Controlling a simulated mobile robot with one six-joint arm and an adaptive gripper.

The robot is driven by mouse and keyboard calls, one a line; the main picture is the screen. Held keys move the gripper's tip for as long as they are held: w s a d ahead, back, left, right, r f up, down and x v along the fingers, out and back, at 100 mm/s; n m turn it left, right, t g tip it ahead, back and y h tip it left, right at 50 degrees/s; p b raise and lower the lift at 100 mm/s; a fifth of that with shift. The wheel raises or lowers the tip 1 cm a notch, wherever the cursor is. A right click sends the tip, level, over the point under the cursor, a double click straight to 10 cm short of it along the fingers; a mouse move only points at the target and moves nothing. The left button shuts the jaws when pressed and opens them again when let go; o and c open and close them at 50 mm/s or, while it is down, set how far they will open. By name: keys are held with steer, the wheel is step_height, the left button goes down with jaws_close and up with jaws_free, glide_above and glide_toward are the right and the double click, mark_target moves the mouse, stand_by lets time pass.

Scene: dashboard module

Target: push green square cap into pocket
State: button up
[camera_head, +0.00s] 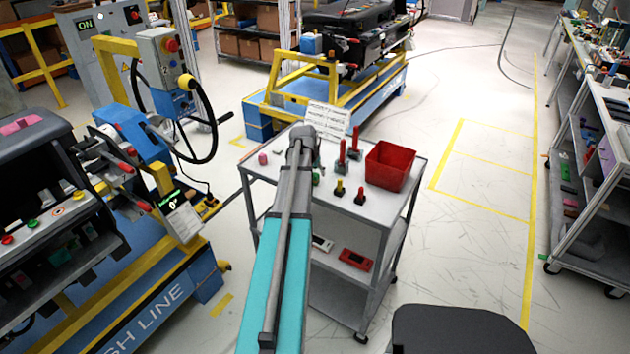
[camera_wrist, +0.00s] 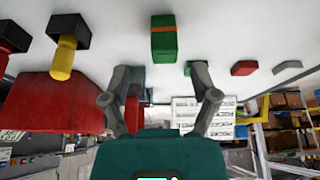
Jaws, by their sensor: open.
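My gripper (camera_head: 303,140) is above the top of a grey cart, seen from behind along my arm. In the wrist view my gripper (camera_wrist: 160,80) has its two fingers spread apart with nothing between the tips. A green block with an orange band (camera_wrist: 163,38) lies on the cart top ahead of the fingers, apart from them. A smaller green piece (camera_wrist: 190,68) shows beside the right finger, partly hidden by it. I cannot tell which green piece is the square cap. The dashboard module (camera_head: 38,180) stands at the left; I cannot make out the pocket.
The cart top (camera_head: 390,205) also holds a red bin (camera_head: 390,165), red upright parts (camera_head: 342,155), a yellow-and-black part (camera_head: 339,188) and a pink block (camera_head: 262,158). A wheel stand (camera_head: 165,75) is left of the cart. The floor right of the cart is clear.

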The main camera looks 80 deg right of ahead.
mark_target(314, 175)
steer(key=shift+f, duration=0.15)
steer(key=b+x, duration=0.3)
steer(key=shift+w+f, duration=0.1)
steer(key=shift+w, duration=0.15)
steer(key=shift+b+x, duration=0.9)
steer(key=shift+b, duration=0.05)
steer(key=shift+c, duration=0.3)
steer(key=c, duration=0.9)
